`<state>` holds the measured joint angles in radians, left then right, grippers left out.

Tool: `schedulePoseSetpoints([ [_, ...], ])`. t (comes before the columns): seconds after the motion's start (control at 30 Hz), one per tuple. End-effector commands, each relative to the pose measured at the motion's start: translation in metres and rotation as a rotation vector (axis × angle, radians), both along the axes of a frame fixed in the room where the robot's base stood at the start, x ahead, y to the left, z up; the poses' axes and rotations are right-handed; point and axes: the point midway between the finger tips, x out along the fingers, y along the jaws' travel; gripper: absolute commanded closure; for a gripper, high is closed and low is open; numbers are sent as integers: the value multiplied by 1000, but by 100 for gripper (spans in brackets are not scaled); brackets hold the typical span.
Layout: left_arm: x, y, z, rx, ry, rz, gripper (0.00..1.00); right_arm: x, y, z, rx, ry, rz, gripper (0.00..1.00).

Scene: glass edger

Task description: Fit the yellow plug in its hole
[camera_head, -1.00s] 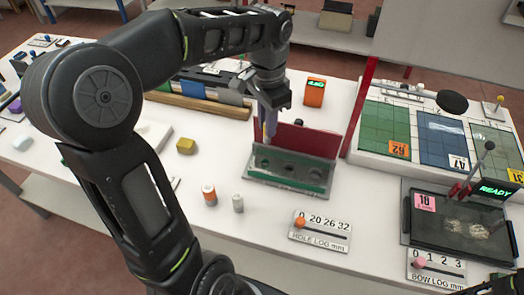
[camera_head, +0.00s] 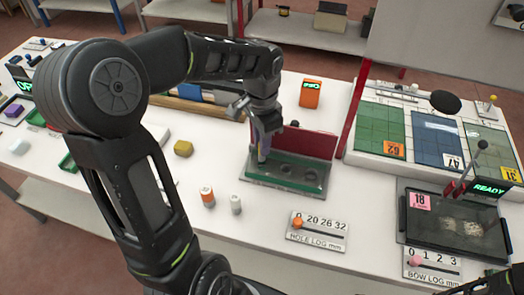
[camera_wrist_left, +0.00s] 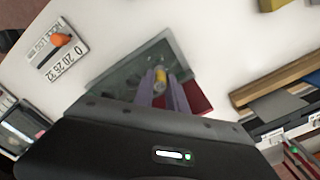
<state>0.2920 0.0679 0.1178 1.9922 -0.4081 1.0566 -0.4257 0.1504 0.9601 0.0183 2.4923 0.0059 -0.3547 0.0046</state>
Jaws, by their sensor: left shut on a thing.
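My left gripper (camera_head: 262,155) points down at the left end of the hole fixture (camera_head: 312,190), a grey plate with a row of round holes and a green front strip. In the left wrist view its purple fingers (camera_wrist_left: 170,92) are shut on the yellow plug (camera_wrist_left: 160,76), a small cylinder between the tips. The plug is over or at the fixture (camera_wrist_left: 120,76); I cannot tell whether it has entered a hole. In the head view the fingers hide the plug and the leftmost hole. Two holes to the right show dark.
A red panel (camera_head: 312,143) stands behind the fixture. An orange-white plug (camera_head: 208,197) and a grey-white plug (camera_head: 236,204) stand in front of it on the left. The hole log slider (camera_head: 318,232) lies in front. A yellow block (camera_head: 183,148) sits to the left.

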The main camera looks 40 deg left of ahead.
Motion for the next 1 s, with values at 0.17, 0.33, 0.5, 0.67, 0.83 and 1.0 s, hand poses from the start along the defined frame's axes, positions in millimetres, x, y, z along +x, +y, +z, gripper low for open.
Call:
schedulePoseSetpoints([
  [0.17, 0, 0, 0, 0, -1, 0, 100, 0, 0, 0, 0, 0, 0, 57],
  [0.33, -1, -1, -12, -2, 3, -1, 100, 0, 0, 2, 0, 1, 0, 57],
  [0.5, -1, 0, -34, -1, 3, 0, 100, -1, 0, 4, -1, 1, -1, 57],
  [0.67, 0, 0, -37, -1, -2, 1, 100, -1, 0, 4, -2, 3, 0, 57],
  [0.83, 0, 0, -38, 0, -1, 0, 100, -1, 0, 3, -1, 1, -1, 57],
  [1.0, 0, 0, -40, 0, -1, 0, 77, 0, 0, 2, 0, 1, 0, 57],
])
